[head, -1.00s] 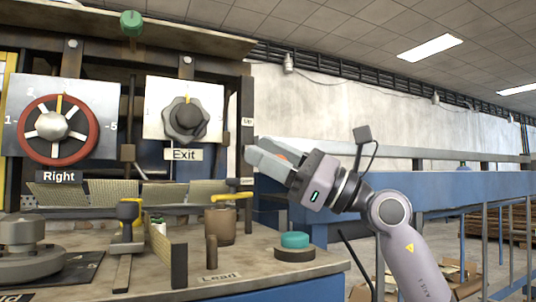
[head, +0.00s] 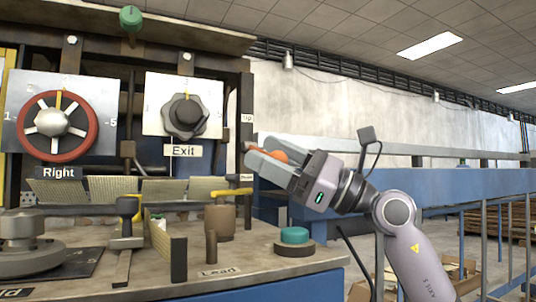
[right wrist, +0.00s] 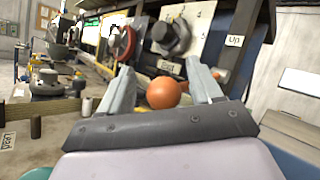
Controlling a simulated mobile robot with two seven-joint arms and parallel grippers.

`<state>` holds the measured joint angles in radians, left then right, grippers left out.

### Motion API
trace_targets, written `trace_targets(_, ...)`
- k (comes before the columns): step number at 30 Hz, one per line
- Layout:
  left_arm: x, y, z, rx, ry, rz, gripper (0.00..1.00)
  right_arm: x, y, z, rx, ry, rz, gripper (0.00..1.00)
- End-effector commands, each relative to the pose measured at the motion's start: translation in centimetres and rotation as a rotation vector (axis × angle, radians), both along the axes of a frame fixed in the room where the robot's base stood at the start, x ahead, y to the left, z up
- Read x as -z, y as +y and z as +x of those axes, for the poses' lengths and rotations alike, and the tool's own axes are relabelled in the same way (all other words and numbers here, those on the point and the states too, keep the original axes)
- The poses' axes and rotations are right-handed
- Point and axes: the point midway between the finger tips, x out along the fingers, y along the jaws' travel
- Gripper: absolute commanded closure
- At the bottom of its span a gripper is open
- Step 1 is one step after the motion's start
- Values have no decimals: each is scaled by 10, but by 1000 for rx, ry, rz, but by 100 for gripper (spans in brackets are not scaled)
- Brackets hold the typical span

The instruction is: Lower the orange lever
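The orange lever's round knob (head: 272,156) shows at the fingers of my right gripper (head: 262,160) in the head view, beside the right edge of the machine. In the right wrist view the orange knob (right wrist: 163,92) sits between the two spread fingers of the right gripper (right wrist: 163,85), with a gap visible on each side. The right gripper is open and not closed on the knob. My left gripper is not in view.
The panel holds a red-rimmed wheel (head: 80,128) labelled "Right" and a dark knob (head: 185,117) labelled "Exit". A teal button (head: 294,236) and a brown pot-like part (head: 220,222) are on the worktop below. A blue rail (head: 400,182) runs behind my right arm.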

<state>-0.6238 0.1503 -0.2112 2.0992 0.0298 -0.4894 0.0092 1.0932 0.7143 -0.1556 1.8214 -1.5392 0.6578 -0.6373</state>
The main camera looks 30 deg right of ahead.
Motion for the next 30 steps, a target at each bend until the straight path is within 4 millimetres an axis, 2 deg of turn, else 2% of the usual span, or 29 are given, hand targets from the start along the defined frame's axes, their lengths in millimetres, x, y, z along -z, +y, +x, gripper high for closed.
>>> trace_targets(1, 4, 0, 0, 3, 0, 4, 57, 11, -6, -2, 4, 14, -7, 39)
trace_targets(3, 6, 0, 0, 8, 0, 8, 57, 17, -14, -9, 5, 16, -8, 39)
trace_targets(8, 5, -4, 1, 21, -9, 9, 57, 26, -31, -25, 3, 11, -5, 39)
trace_targets(12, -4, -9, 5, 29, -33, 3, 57, 29, -40, -34, 2, 5, -4, 39)
trace_targets(30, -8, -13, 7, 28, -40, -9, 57, 27, -43, -38, 1, 0, -3, 39)
